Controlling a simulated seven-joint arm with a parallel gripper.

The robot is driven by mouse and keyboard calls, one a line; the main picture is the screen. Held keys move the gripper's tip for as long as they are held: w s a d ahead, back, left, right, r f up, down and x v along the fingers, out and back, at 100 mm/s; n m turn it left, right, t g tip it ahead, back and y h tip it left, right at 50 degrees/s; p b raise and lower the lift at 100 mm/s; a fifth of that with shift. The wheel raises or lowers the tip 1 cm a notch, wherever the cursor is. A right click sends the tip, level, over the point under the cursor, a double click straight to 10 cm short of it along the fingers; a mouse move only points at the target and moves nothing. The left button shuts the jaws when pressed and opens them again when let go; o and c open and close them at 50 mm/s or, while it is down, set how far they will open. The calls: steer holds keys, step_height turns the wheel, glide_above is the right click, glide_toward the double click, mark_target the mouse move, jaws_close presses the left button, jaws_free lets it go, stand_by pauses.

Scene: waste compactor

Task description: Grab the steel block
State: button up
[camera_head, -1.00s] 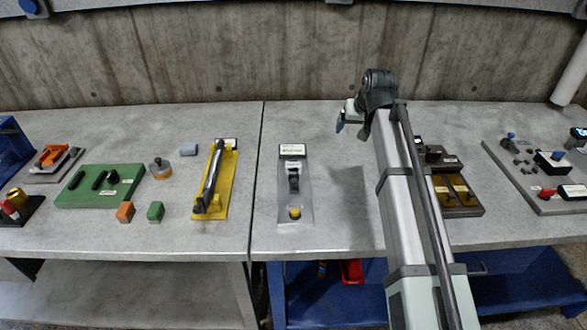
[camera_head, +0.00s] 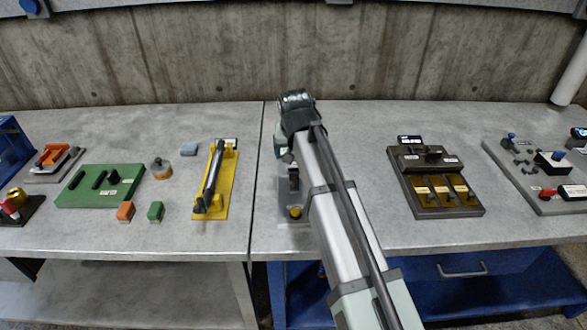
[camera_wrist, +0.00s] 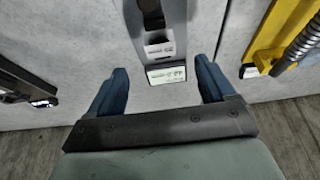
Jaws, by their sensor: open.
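The steel block, a small blue-grey block (camera_head: 189,149), lies on the left part of the bench in the head view, just left of the yellow lever fixture. I do not see it in the wrist view. My gripper (camera_head: 281,148) is well to the right of the block, over the far end of the grey switch panel (camera_head: 283,215). Its two blue fingers are apart in the wrist view (camera_wrist: 162,75), with the panel's white label between them in the picture. The gripper is open and empty. My arm hides part of the panel.
The yellow lever fixture (camera_head: 226,185) stands between my gripper and the block. An orange block (camera_head: 125,212) and a green block (camera_head: 156,211) sit nearer the front. Bare bench lies behind the block.

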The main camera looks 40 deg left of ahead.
mark_target(294, 165)
steer(key=x, duration=0.3)
steer(key=shift+w+a+f, duration=0.1)
steer(key=shift+w+f, duration=0.05)
steer(key=shift+f, duration=0.2)
steer(key=shift+w+x, duration=0.2)
steer(key=shift+x, duration=2.5)
steer(key=shift+a+r, duration=0.15)
steer(key=c, duration=1.4)
steer(key=shift+r, duration=0.1)
